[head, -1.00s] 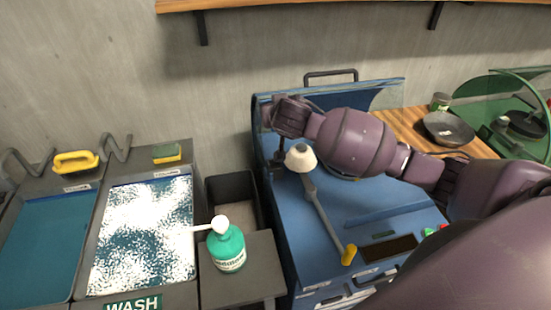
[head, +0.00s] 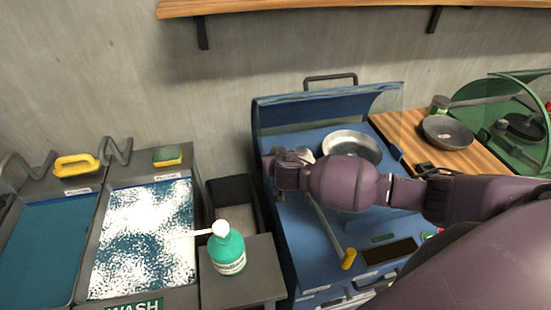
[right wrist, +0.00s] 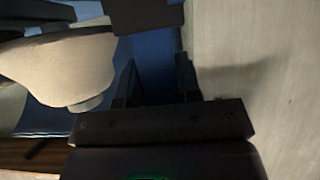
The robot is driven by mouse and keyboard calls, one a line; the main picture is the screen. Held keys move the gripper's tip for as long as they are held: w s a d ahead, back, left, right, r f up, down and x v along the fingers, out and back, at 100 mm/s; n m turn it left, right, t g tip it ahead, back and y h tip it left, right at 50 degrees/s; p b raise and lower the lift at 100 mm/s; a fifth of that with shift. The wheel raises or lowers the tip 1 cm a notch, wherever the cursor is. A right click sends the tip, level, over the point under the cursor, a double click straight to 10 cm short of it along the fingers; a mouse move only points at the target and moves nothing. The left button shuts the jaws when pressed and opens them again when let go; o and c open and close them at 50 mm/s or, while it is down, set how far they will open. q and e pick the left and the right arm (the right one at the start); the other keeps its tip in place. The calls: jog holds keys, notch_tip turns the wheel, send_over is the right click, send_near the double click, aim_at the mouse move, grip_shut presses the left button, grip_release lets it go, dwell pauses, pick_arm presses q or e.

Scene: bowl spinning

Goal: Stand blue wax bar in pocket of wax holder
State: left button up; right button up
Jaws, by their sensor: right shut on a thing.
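My right gripper (head: 272,170) is at the left side of the blue machine, its arm reaching in from the right. In the right wrist view its two dark fingers (right wrist: 156,85) stand apart with a dark blue block between them, which looks like the blue wax bar (right wrist: 155,65). In the head view the bar is hidden by the gripper and wrist. A dark plate-like part (right wrist: 148,15) shows just past the fingertips; I cannot tell whether it is the wax holder. My left gripper is not in view.
A cream cone (right wrist: 70,65) is close beside the right fingers. The blue machine (head: 310,250) carries a metal bowl (head: 352,146) and a yellow-tipped lever (head: 348,259). A green soap bottle (head: 228,250) and foamy wash basin (head: 140,235) stand left. A dark pan (head: 447,132) lies right.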

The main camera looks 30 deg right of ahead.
jog(key=shift+f, duration=0.35)
jog(key=shift+f, duration=0.2)
jog(key=o, duration=1)
jog(key=shift+c, duration=0.2)
jog(key=shift+r, duration=0.15)
